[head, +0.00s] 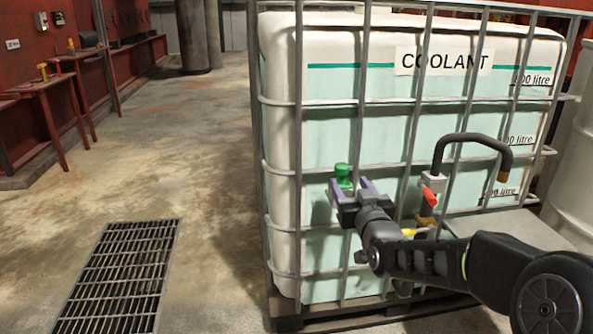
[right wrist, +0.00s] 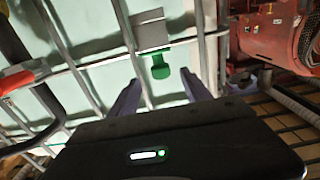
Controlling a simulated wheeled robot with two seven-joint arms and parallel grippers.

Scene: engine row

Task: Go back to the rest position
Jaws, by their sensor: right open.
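My right gripper (head: 351,186) is open, with its two purple-grey fingers pointing at the front of the caged coolant tank (head: 330,140). A green knob-like piece (head: 342,172) shows at the fingertips in the head view. In the right wrist view the green piece (right wrist: 161,68) sits beside a grey plate (right wrist: 150,36) at the cage, and lies beyond and between the spread fingers (right wrist: 161,92). The jaws are not closed on it; I cannot tell whether a finger touches it. My left gripper is out of view.
A black hose (head: 470,138) loops from a red-handled valve (head: 430,190) close to my right arm. The cage bars (head: 299,130) stand close to my gripper. A floor grate (head: 118,280) and clear floor lie left. Benches (head: 55,85) line the red wall.

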